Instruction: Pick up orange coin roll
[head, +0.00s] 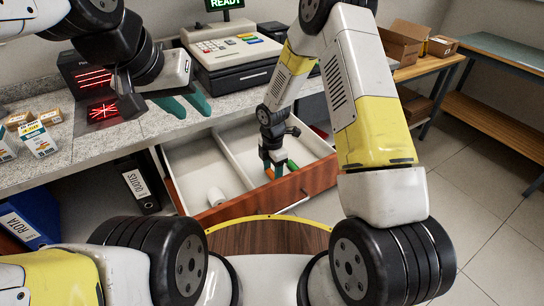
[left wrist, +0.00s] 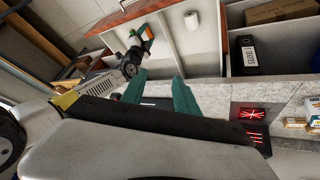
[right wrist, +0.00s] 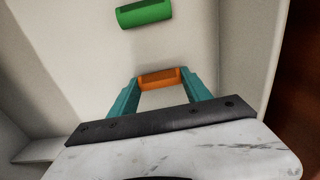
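The orange coin roll (head: 270,173) lies in the right-hand compartment of the open drawer (head: 240,209). In the right wrist view the orange coin roll (right wrist: 161,78) lies lengthwise across the gap between my fingertips. My right gripper (head: 272,160) reaches down into the drawer with its fingers apart, one near each end of the roll. I cannot tell whether they touch it. My left gripper (head: 188,105) is open and empty above the counter, left of the cash register; its teal fingers show in the left wrist view (left wrist: 160,78).
A green roll (right wrist: 144,13) lies near the orange one in the same compartment. A white roll (head: 215,196) is in the left compartment. Drawer walls and a divider (head: 240,158) stand close around my right gripper. The cash register (head: 232,60) and a red-lit scanner (head: 98,85) are on the counter.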

